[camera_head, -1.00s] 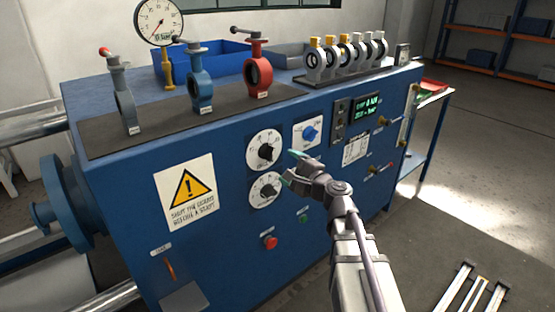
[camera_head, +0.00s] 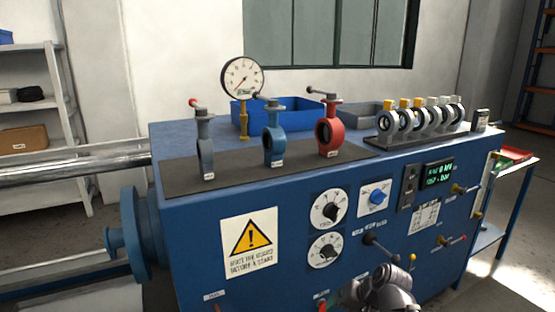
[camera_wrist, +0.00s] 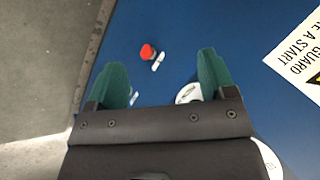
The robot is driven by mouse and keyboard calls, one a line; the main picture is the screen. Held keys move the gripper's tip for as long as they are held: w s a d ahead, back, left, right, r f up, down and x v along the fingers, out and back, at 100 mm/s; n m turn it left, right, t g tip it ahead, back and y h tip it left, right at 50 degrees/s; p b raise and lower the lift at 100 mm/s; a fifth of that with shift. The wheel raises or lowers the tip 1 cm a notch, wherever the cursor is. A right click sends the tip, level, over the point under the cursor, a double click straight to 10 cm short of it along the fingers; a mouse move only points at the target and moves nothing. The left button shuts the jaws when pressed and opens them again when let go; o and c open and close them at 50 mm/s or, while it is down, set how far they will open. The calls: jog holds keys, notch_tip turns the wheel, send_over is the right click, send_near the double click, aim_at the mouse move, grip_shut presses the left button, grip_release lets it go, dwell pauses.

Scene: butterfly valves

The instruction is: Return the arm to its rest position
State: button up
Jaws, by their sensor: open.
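My gripper (camera_wrist: 162,75) shows in the wrist view with its two green fingers spread apart and nothing between them. It is in front of the blue cabinet face, with a red button (camera_wrist: 147,51) seen beyond the gap between the fingers. In the head view my arm is at the bottom edge, below the dials, and the gripper (camera_head: 338,297) shows only in part there. Most of the arm is cut off by the frame.
The blue bench (camera_head: 185,235) carries a grey-blue valve (camera_head: 205,150), a blue valve (camera_head: 274,138), a red valve (camera_head: 328,130) and a gauge (camera_head: 242,77). Several small valves stand on a rack (camera_head: 425,132). A lever (camera_head: 380,248) juts from the front panel. Grey floor (camera_wrist: 35,75) is clear.

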jog(key=s+a+f+n+g+h, duration=0.1)
jog(key=s+f+n+g+h, duration=0.15)
jog(key=s+n+h, duration=0.35)
notch_tip(320, 180, up, 15)
jog(key=m+p, duration=0.2)
jog(key=p, duration=1.3)
jog(key=shift+s+m+g+y, duration=0.2)
jog(key=shift+m+g+y, duration=0.1)
jog(key=shift+g+y, duration=0.15)
jog(key=shift+d, duration=0.1)
jog(key=shift+c, duration=0.3)
